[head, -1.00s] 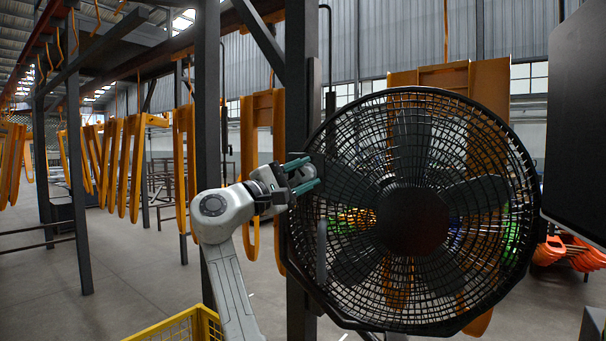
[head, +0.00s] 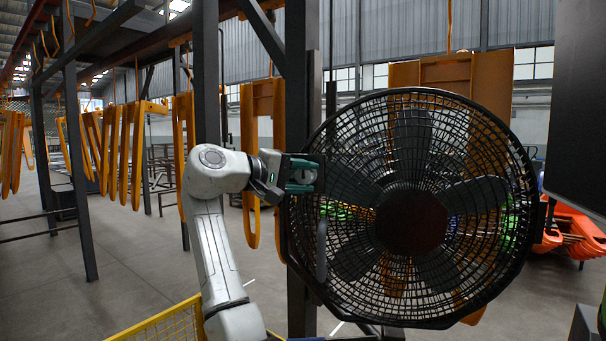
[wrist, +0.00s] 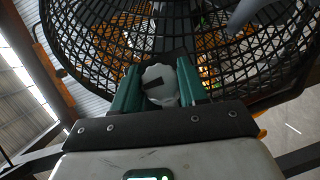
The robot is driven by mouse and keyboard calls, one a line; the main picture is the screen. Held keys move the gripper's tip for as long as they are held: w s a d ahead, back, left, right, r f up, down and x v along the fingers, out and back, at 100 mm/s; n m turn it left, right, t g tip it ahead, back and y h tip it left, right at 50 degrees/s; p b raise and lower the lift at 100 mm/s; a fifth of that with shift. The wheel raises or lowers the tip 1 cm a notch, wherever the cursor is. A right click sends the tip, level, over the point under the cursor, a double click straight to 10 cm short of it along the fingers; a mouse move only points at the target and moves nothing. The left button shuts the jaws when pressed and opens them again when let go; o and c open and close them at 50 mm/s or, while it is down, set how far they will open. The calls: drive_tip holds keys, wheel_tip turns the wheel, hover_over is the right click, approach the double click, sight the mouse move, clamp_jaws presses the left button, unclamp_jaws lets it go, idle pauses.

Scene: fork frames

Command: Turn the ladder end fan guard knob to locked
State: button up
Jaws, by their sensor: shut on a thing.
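The black fan (head: 412,220) with its round wire guard fills the right half of the head view. In the wrist view the guard (wrist: 90,45) spreads across the top. A pale, scalloped knob (wrist: 165,92) with a dark mark on its face sits between the two green fingers of my gripper (wrist: 160,90). The fingers are shut on the knob from both sides. In the head view my gripper (head: 312,174) is at the left rim of the guard, and the knob is hidden there. I cannot read any locked label or tell the knob's set position.
A dark steel post (head: 300,110) stands right behind my gripper. A yellow basket (head: 165,328) is at the bottom. A dark panel (head: 580,110) stands at the right, with orange items (head: 572,232) below it.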

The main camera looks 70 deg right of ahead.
drive_tip(key=shift+s+d+f, duration=0.1)
drive_tip(key=shift+f, duration=0.05)
drive_tip(key=o, duration=1)
drive_tip(key=b+v, duration=0.2)
drive_tip(key=v, duration=0.9)
drive_tip(key=shift+d, duration=0.1)
